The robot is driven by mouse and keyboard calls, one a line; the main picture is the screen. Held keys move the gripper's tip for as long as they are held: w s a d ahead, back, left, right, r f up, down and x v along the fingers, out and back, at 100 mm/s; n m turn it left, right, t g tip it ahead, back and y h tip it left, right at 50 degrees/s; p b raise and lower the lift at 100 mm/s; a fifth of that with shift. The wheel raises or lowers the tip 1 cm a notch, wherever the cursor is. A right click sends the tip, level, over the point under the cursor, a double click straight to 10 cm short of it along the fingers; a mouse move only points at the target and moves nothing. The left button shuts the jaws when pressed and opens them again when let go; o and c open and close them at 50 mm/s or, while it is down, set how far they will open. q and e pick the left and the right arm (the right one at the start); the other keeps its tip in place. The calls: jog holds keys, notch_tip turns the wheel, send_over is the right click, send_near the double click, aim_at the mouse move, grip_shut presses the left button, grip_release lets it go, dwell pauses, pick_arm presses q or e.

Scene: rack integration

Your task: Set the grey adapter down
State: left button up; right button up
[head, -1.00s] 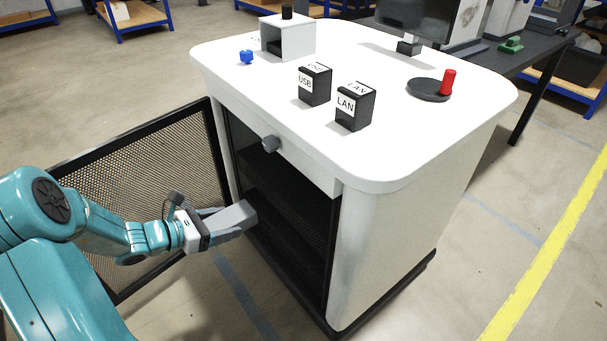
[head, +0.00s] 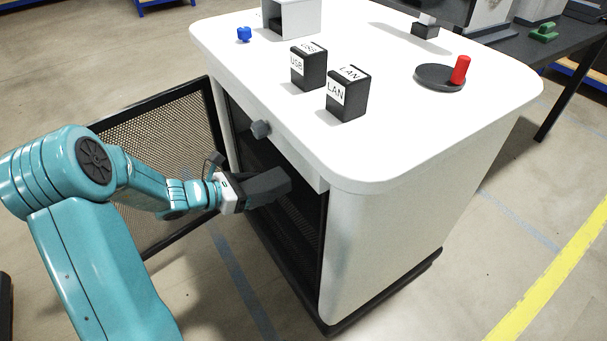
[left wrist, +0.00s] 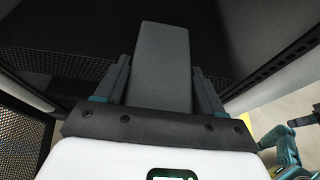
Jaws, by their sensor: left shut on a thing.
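The grey adapter (left wrist: 162,70) is a long dark grey block held between the two fingers of my left gripper (left wrist: 160,85). In the head view the left gripper (head: 250,190) reaches into the open front of the white cabinet (head: 385,215), below its drawer. The adapter (head: 268,184) points into the dark inside there. In the wrist view the dark cabinet inside lies around and beyond the adapter. I cannot tell whether the adapter touches any surface.
The mesh door (head: 165,135) stands open at the left. On top are a USB box (head: 309,68), a LAN box (head: 347,95), a blue piece (head: 244,34) and a black disc (head: 440,78) with a red peg (head: 460,69).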

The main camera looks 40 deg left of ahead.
pick_arm(q)
jog(key=b, duration=0.3)
send_over(303, 186)
jog(key=s, duration=0.2)
jog(key=shift+a+f, duration=0.1)
jog(key=shift+a, duration=0.25)
jog(key=shift+w+d, duration=0.2)
jog(key=shift+w, duration=0.35)
jog(key=f+b, duration=0.1)
jog(key=w+f+b, duration=0.1)
jog(key=f, duration=0.1)
jog(key=shift+d+f, duration=0.1)
jog(key=shift+d, duration=0.1)
jog(key=shift+f, duration=0.25)
jog(key=shift+r, duration=0.25)
jog(key=shift+f+b, duration=0.25)
jog(key=shift+b, duration=0.05)
jog(key=o, duration=1.4)
pick_arm(e)
jog(key=w+f+t, duration=0.1)
jog(key=w+f, duration=0.3)
jog(key=f, duration=0.2)
jog(key=shift+d+t, duration=0.35)
jog(key=shift+t, duration=0.05)
pick_arm(q)
jog(key=shift+r, duration=0.1)
